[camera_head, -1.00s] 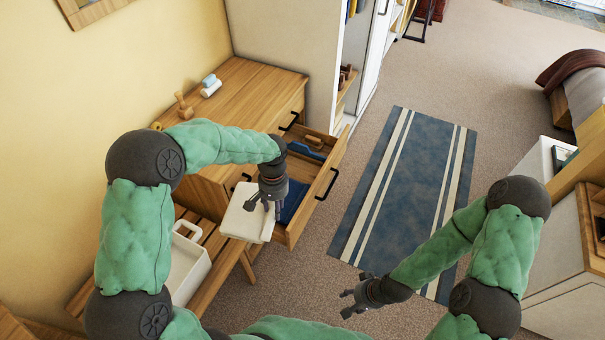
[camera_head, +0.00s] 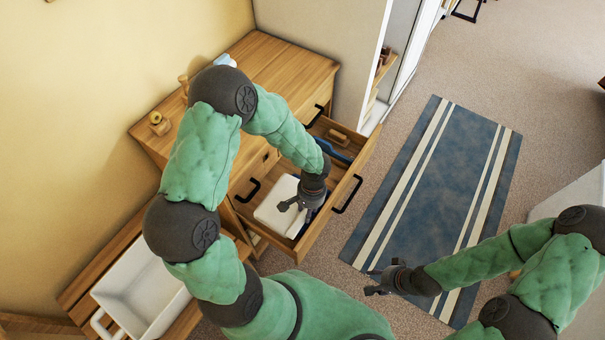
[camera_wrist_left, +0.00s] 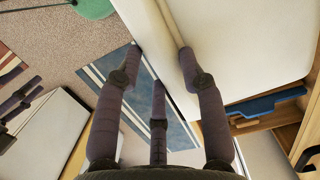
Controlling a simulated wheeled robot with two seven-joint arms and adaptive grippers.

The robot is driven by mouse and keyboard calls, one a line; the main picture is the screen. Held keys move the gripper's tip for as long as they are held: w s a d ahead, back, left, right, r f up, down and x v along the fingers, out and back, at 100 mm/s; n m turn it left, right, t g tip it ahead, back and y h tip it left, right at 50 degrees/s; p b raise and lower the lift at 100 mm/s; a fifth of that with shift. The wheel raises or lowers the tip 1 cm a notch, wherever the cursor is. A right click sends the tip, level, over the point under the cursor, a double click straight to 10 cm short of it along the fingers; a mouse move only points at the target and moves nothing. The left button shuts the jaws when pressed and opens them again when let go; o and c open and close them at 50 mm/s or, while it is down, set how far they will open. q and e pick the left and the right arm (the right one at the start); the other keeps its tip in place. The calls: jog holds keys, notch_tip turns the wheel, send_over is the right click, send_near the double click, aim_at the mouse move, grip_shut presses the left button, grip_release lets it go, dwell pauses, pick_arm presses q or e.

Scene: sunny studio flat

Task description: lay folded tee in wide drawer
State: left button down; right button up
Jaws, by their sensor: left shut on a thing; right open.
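The folded tee (camera_head: 273,213) is a flat white bundle at the near end of the open wide drawer (camera_head: 345,195). My left gripper (camera_head: 292,203) is shut on the tee's edge. The tee also fills the upper right of the left wrist view (camera_wrist_left: 245,45), with fingers on both sides of its edge. It overlaps the drawer's near part; I cannot tell whether it touches the bottom. A blue item (camera_head: 334,151) and a wooden piece (camera_head: 338,137) lie in the drawer's far part. My right gripper (camera_head: 376,281) is open and empty over the floor.
The wooden dresser (camera_head: 285,62) stands against the wall, with small wooden items on top. A white bin (camera_head: 140,290) stands on a slatted bench at the lower left. A blue striped rug (camera_head: 440,190) lies right of the drawer, with clear floor around it.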

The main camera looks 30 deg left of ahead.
pick_arm(q)
jog(key=s+f, duration=0.3)
jog(key=shift+d+b, duration=0.25)
jog(key=shift+b, duration=0.15)
jog(key=shift+f, duration=0.2)
jog(key=shift+w+a+f+b, duration=0.35)
jog(key=shift+w+f+b, duration=0.35)
jog(key=shift+w+f, duration=1.5)
jog(key=shift+w+a+f+b, duration=0.4)
jog(key=shift+w+f+b, duration=0.25)
jog(key=shift+w+f, duration=1.55)
jog(key=shift+w+a+f+b, duration=0.35)
jog(key=shift+w+f+b, duration=0.35)
jog(key=shift+w+f, duration=1.5)
jog(key=shift+w+r, duration=0.15)
jog(key=shift+r, duration=0.05)
jog(key=shift+f+b, duration=0.35)
jog(key=shift+b, duration=0.05)
jog(key=shift+f+b, duration=0.25)
jog(key=shift+b, duration=0.1)
